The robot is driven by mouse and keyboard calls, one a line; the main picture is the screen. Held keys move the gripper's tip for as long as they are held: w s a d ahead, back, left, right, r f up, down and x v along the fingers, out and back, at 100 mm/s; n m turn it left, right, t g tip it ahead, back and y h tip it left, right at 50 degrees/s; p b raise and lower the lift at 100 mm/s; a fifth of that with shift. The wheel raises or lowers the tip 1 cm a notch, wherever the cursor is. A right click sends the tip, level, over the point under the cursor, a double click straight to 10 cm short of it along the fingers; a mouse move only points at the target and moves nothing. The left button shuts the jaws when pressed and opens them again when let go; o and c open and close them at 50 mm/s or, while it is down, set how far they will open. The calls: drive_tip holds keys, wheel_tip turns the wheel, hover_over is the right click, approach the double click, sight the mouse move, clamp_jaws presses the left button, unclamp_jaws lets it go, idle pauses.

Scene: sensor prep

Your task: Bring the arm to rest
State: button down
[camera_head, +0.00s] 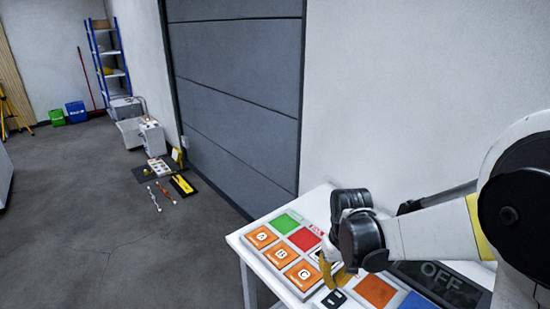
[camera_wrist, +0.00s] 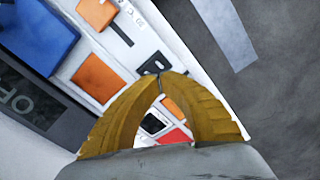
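My arm reaches in from the right in the head view, over a white table (camera_head: 240,243). My gripper (camera_head: 334,284) points down, with its yellow fingers low over the panels on the table. In the wrist view, the fingertips of my gripper (camera_wrist: 159,75) come together in an arch, and no object shows between them. A small black object (camera_head: 335,299) lies just below the fingertips in the head view. It also shows just beyond the tips in the wrist view (camera_wrist: 154,63). Whether the tips touch it is unclear.
Orange tiles marked A (camera_head: 261,237), B (camera_head: 281,254) and C (camera_head: 303,275), a green tile (camera_head: 286,223) and a red tile (camera_head: 304,239) lie left of my gripper. A dark OFF panel (camera_head: 440,280) lies right, partly behind my arm. A wall stands behind; open floor (camera_head: 110,240) is left.

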drive_tip(key=s+r+m+t, duration=0.1)
drive_tip(key=s+r+t, duration=0.6)
drive_tip(key=s+r, duration=0.5)
drive_tip(key=shift+v, duration=0.85)
drive_tip(key=shift+w+r, duration=0.1)
drive_tip(key=shift+w, duration=0.1)
